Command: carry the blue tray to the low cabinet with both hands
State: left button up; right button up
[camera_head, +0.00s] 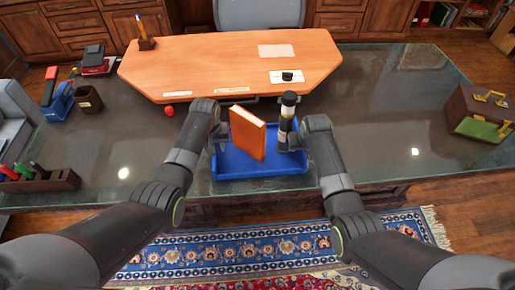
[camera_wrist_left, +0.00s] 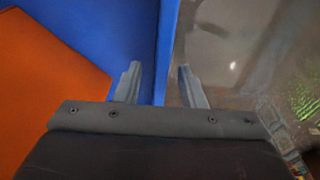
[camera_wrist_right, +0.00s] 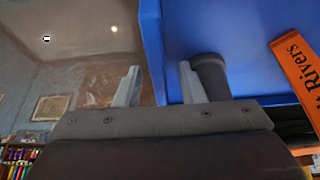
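The blue tray (camera_head: 230,172) lies on the dark glossy table, near its front edge. An orange-brown book (camera_head: 247,133) stands upright in it, with a dark bottle (camera_head: 287,112) to the right of the book. My left gripper (camera_head: 217,142) is at the tray's left side. In the left wrist view its fingers (camera_wrist_left: 160,86) are open, one on each side of the tray wall (camera_wrist_left: 163,50). My right gripper (camera_head: 297,140) is at the right side. In the right wrist view its fingers (camera_wrist_right: 158,85) are also open, astride the tray wall (camera_wrist_right: 152,45).
A raised wooden desk top (camera_head: 220,62) stands just behind the tray. A red ball (camera_head: 169,111) and a dark cup (camera_head: 88,99) are on the left; a brown case (camera_head: 478,113) is far right. Wooden cabinets (camera_head: 75,22) line the back. A patterned rug (camera_head: 230,250) lies in front.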

pick_arm(q)
grip_shut()
pick_arm(e)
grip_shut()
pick_arm(q)
jog(key=shift+w+r, duration=0.15)
jog(key=shift+r, duration=0.1)
pick_arm(e)
jog(key=shift+w+r, duration=0.1)
jog(key=shift+r, duration=0.2)
